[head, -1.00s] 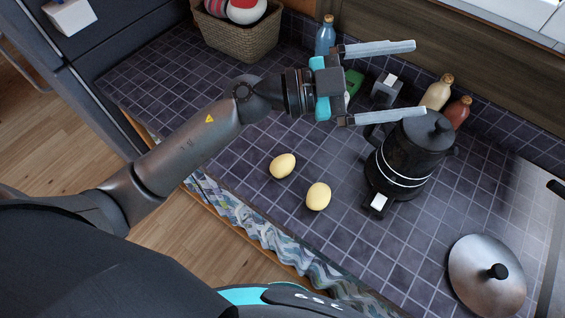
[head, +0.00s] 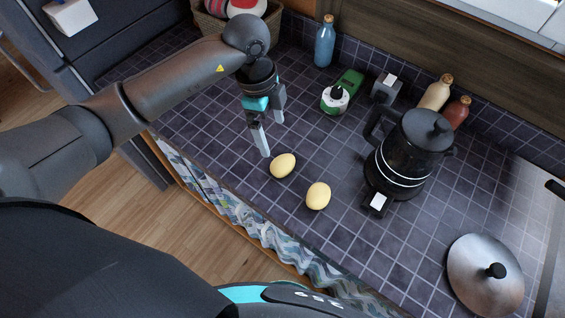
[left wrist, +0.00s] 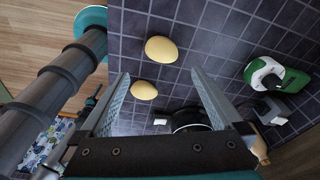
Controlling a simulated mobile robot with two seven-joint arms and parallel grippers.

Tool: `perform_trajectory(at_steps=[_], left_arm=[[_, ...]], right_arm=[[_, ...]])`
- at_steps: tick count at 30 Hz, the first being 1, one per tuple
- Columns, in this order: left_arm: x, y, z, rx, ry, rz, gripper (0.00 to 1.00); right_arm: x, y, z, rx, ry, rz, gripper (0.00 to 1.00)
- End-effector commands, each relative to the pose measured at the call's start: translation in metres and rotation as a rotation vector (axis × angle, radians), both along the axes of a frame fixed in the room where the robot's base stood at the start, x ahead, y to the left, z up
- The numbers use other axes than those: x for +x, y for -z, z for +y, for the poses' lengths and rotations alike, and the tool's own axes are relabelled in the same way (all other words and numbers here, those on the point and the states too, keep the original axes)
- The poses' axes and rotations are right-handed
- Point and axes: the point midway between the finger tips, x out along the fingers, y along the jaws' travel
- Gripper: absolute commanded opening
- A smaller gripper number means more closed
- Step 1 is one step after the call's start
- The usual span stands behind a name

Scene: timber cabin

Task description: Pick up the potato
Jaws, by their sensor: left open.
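Two pale yellow potatoes lie apart on the dark tiled counter. In the head view one potato (head: 283,166) is nearer my left gripper and the other potato (head: 318,196) lies closer to the front edge. In the left wrist view one potato (left wrist: 161,49) shows beyond the fingertips and the other (left wrist: 144,90) shows between the fingers. My left gripper (head: 272,138) is open and empty, pointing down above the counter, just up and left of the nearer potato. It also shows in the left wrist view (left wrist: 160,73).
A black kettle (head: 402,158) stands right of the potatoes. A metal lid (head: 485,275) lies at lower right. The counter around the potatoes is clear.

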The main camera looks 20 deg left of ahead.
Motion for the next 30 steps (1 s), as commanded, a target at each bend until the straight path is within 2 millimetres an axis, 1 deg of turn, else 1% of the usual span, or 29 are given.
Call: perform_trajectory(at_steps=[1,3,6,9,12,17,27,30], left_arm=[[-0.002,0.012,-0.002,-0.001,0.001,0.006,1.00],[-0.002,0.028,-0.005,-0.002,0.002,0.006,1.00],[-0.002,0.049,-0.008,-0.003,0.003,0.005,1.00],[-0.001,0.064,-0.011,-0.004,0.003,0.004,1.00],[-0.001,0.074,-0.012,-0.004,0.004,0.001,1.00],[-0.001,0.081,-0.014,-0.004,0.005,0.001,1.00],[0.001,0.123,-0.020,-0.005,0.003,0.003,1.00],[0.002,0.128,-0.021,-0.005,0.005,0.001,1.00]], right_arm=[[0.000,0.000,0.000,0.000,0.000,0.000,0.50],[0.000,0.000,0.000,0.000,0.000,0.000,0.50],[0.000,0.001,0.000,0.000,0.000,-0.001,0.50],[0.000,0.002,0.000,0.000,0.000,0.000,0.50],[0.000,0.002,0.000,0.000,0.000,0.000,0.50],[0.000,0.002,0.000,0.000,0.000,0.000,0.50],[0.000,0.004,0.000,0.000,0.000,0.000,0.50],[0.000,0.004,0.000,0.000,0.000,0.000,0.50]])
